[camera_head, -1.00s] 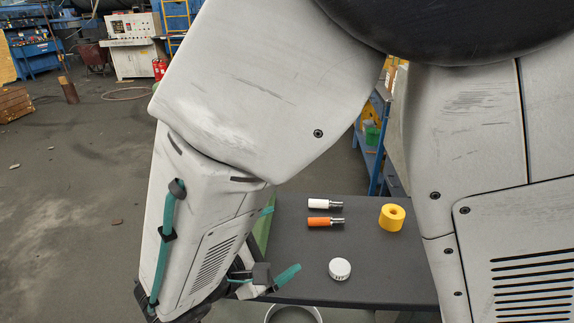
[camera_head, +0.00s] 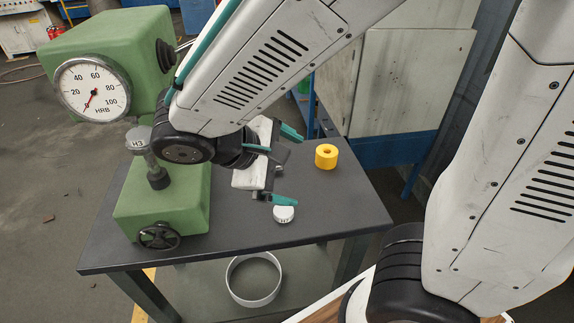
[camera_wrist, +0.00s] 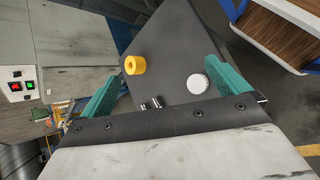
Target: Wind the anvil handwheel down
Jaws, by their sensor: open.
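The anvil handwheel (camera_head: 158,237) is a small black spoked wheel low on the front of the green hardness tester (camera_head: 130,212). Above it, a dark post carries a disc marked H3 (camera_head: 138,139), below the gauge. The round gauge (camera_head: 92,90) is marked HRB, and its red needle points to the lower left. My gripper (camera_head: 284,166) is open and empty over the table, to the right of the tester and apart from the handwheel. Its two teal fingers also show in the wrist view (camera_wrist: 160,92). The handwheel is not in the wrist view.
On the dark table (camera_head: 325,215) are a yellow ring (camera_head: 326,157) and a white disc (camera_head: 284,214) near my gripper. Two metal tips show by the gripper's edge in the wrist view (camera_wrist: 150,104). The table's front right is clear.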

